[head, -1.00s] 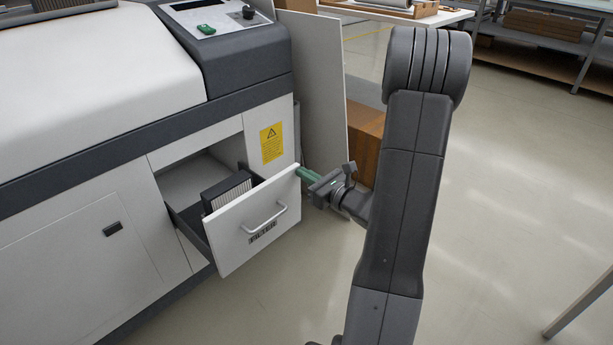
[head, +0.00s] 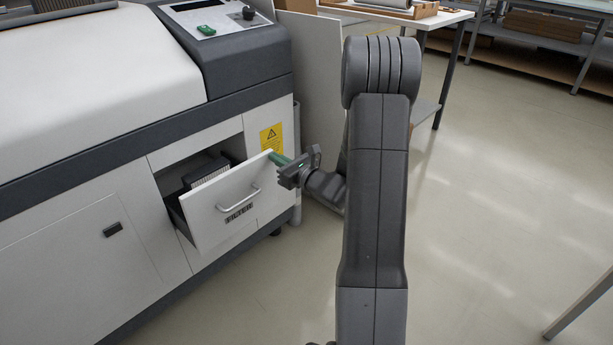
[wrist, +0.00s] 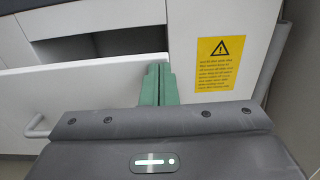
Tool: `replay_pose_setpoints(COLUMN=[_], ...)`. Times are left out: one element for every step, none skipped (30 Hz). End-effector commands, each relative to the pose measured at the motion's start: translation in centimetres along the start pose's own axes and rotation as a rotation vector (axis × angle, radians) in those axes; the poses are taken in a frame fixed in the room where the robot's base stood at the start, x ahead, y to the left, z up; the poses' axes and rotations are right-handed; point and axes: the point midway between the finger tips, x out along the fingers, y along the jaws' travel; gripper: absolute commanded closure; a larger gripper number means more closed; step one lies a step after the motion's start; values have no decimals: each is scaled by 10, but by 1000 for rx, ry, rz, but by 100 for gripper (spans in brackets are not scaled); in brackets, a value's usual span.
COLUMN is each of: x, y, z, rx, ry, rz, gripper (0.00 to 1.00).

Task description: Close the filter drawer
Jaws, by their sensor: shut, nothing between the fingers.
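The filter drawer (head: 222,207) has a white front with a bar handle (head: 239,200) and a label below it. It stands partly out of its opening in the machine, with a dark pleated filter (head: 207,170) inside. My gripper (head: 279,159) is shut and empty, its green fingers at the upper right edge of the drawer front. In the wrist view the green fingertips (wrist: 158,84) lie against the right end of the drawer front (wrist: 85,85); contact looks likely but is hard to confirm. The handle (wrist: 36,127) shows at the lower left there.
The machine (head: 130,130) carries a yellow warning label (head: 271,139) right of the opening, also visible in the wrist view (wrist: 218,63). A white panel (head: 318,80) leans beside the machine. A table (head: 410,18) stands behind.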

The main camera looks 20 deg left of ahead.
Motion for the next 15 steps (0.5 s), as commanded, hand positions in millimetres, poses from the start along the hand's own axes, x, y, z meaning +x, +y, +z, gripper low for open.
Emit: replay_pose_setpoints(x=[10, 16, 24, 30, 35, 43, 48, 54, 61, 67, 72, 79, 84, 88, 95], y=[1, 1, 1, 1, 1, 1, 1, 1, 1, 1, 1, 1, 1, 1, 1], z=[0, -1, -1, 0, 0, 0, -1, -1, -1, 0, 0, 0, 0, -1, 0], rx=[-1, -1, -1, -1, 0, 0, 0, -1, -1, -1, -1, 0, 0, 0, -1], ry=[-1, -1, 0, -1, -1, -1, -1, -1, 0, -1, -2, -1, -1, -1, -1], rz=[3, 4, 3, 3, 3, 3, 3, 4, 3, 3, 3, 2, 2, 2, 2], gripper=[100, 100, 100, 100, 100, 100, 100, 100, 100, 100, 100, 100, 100, 100, 100])
